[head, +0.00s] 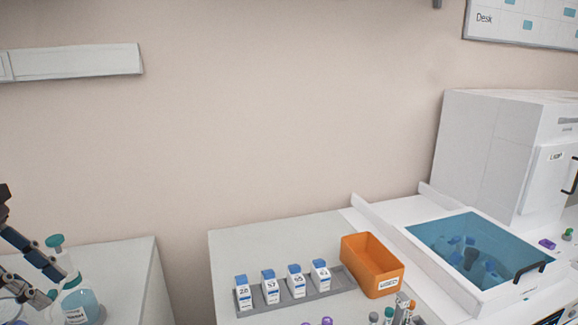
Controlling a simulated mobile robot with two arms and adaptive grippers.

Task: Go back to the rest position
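My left gripper (46,286) comes in at the lower left edge. Its two dark, jointed fingers have grey tips that stand apart, with nothing seen held between them. The fingers overlap the view of a glass bottle (82,302) with blue liquid and a white label; I cannot tell whether they touch it. Most of the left arm is outside the frame. My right gripper is not in view.
A grey rack (335,279) holds several blue-capped, numbered boxes beside an orange bin (370,262). Right of these is a blue-lidded basin (478,250) and a white machine (490,150). A gap separates the left bench (130,270) from the middle bench (265,238).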

